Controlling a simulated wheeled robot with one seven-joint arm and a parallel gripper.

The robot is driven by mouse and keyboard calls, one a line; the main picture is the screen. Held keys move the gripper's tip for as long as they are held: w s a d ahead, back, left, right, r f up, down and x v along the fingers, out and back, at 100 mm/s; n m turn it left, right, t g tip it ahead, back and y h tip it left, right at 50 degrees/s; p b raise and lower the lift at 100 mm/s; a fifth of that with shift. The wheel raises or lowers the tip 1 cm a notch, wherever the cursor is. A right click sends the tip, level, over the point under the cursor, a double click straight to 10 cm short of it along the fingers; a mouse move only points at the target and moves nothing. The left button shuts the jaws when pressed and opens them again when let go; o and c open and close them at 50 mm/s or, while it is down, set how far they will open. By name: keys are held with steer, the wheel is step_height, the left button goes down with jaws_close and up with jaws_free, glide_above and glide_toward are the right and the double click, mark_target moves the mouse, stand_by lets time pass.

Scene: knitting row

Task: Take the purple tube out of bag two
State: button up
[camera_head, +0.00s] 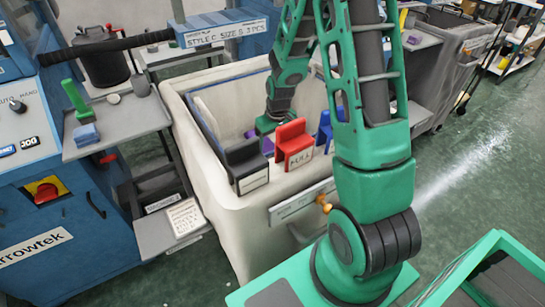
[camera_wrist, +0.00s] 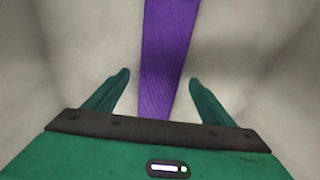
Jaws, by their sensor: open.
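A purple tube (camera_wrist: 168,50) runs down the wrist view as a flat strip, from the top edge to between the two fingers of my gripper (camera_wrist: 159,77). The fingers are apart, one on each side of the strip, with pale cloth showing between each finger and it. In the head view my gripper (camera_head: 264,125) reaches down inside a large off-white bag (camera_head: 215,195). A small piece of purple (camera_head: 267,146) shows beside it, behind the clips. The rest of the tube is hidden by the bag's front wall and clips. No bag number is readable.
Black (camera_head: 247,165), red (camera_head: 294,145) and blue (camera_head: 325,128) clips sit on the bag's front rim; the red one reads FULL. A blue machine (camera_head: 40,210) with a small grey tray (camera_head: 116,122) stands at the left. Green floor is open at the right.

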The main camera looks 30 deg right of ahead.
steer(key=shift+w+f, duration=0.1)
steer(key=shift+f, duration=0.75)
steer(key=c, duration=1.1)
steer(key=shift+c, duration=0.2)
